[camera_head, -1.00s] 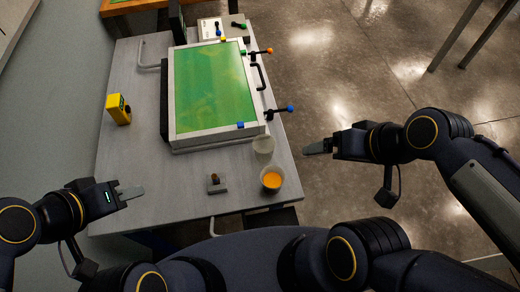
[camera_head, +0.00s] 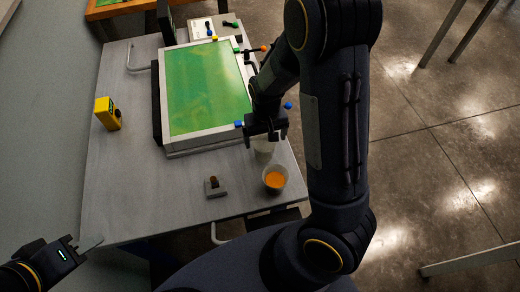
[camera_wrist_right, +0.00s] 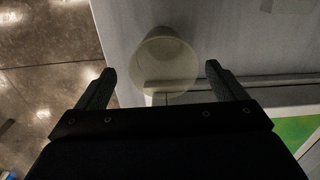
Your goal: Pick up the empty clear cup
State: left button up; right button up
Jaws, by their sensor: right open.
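The empty clear cup (camera_head: 263,152) stands on the grey table near the front right corner of the green bath, partly hidden by my right gripper in the head view. In the right wrist view the cup (camera_wrist_right: 164,60) shows between and just beyond the fingertips. My right gripper (camera_wrist_right: 158,72) is open, with a finger on each side of the cup's line and no visible grip on it. In the head view the right gripper (camera_head: 262,136) is above the cup. My left gripper (camera_head: 90,243) is at the lower left, away from the cup; its jaw opening is unclear.
A cup of orange liquid (camera_head: 275,178) stands close in front of the clear cup. A small grey block with a brown piece (camera_head: 214,187) is to its left. The framed green bath (camera_head: 207,90) lies behind, with coloured-knob clamps. A yellow device (camera_head: 108,113) stands at left on the table (camera_head: 130,190).

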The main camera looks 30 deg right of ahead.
aim_at(264, 148)
jog(key=f, duration=0.6)
jog(key=shift+a, duration=0.2)
jog(key=c, duration=1)
jog(key=shift+c, duration=0.2)
